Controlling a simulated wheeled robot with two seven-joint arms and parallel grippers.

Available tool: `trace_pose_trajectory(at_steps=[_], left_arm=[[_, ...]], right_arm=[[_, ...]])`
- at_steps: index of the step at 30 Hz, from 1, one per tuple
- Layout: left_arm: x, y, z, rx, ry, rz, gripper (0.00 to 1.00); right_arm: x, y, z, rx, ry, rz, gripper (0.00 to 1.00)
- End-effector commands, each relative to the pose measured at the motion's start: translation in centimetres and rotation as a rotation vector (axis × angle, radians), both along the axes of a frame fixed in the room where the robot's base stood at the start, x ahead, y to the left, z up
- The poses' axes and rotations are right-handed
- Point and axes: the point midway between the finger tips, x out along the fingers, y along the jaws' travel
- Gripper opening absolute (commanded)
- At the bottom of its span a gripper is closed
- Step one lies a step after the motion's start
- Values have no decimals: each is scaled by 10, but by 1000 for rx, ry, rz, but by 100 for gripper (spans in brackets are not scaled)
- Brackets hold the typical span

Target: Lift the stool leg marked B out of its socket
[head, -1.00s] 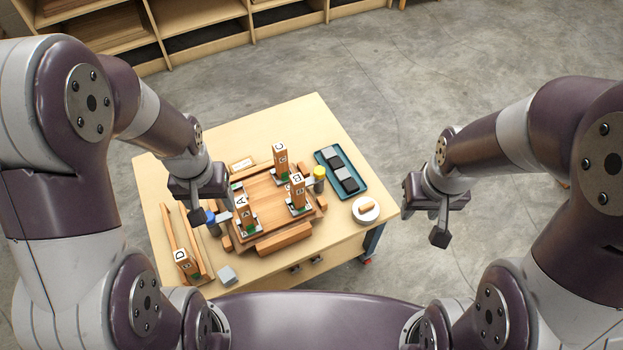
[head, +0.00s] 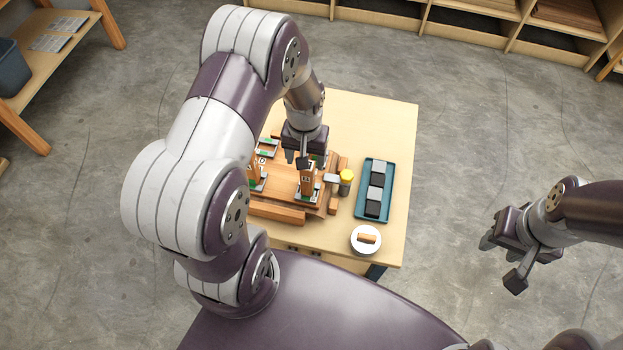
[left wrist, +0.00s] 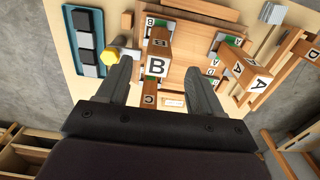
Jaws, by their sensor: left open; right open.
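The wooden stool leg marked B (head: 306,182) stands upright in its green-edged socket on the wooden stool seat (head: 280,188). In the left wrist view, leg B (left wrist: 156,67) shows its lettered top between the spread fingers. My left gripper (head: 302,158) is open just above and behind leg B in the head view; contact cannot be told. It also shows in the left wrist view (left wrist: 157,85). Leg A (left wrist: 256,72) stands at the right in that view. Leg C is mostly hidden by my left gripper. My right gripper (head: 502,262) is open and empty, off the table to the right.
A yellow-capped clamp (head: 346,177) sits close right of leg B. Beyond it are a teal tray (head: 361,208) with dark and grey blocks, and a round white dish (head: 366,248) holding a wooden piece. The table's (head: 385,110) far right is clear.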

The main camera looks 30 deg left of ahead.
Motion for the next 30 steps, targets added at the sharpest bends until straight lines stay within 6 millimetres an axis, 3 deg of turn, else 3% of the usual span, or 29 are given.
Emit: trace_pose_trajectory(at_steps=[12, 20, 21, 26, 30], left_arm=[[5, 2, -66, 0, 1, 0, 66], [6, 2, -72, 1, -3, 0, 66], [6, 2, -72, 1, -3, 0, 63], [6, 2, -72, 1, -3, -1, 11], [6, 2, -72, 1, -3, 0, 1]], right_arm=[[0, 0, -10, 0, 0, 0, 43], [0, 0, -9, 0, 0, 0, 43], [0, 0, -9, 0, 0, 0, 43], [0, 0, -10, 0, 0, 0, 43], [0, 0, -9, 0, 0, 0, 43]])
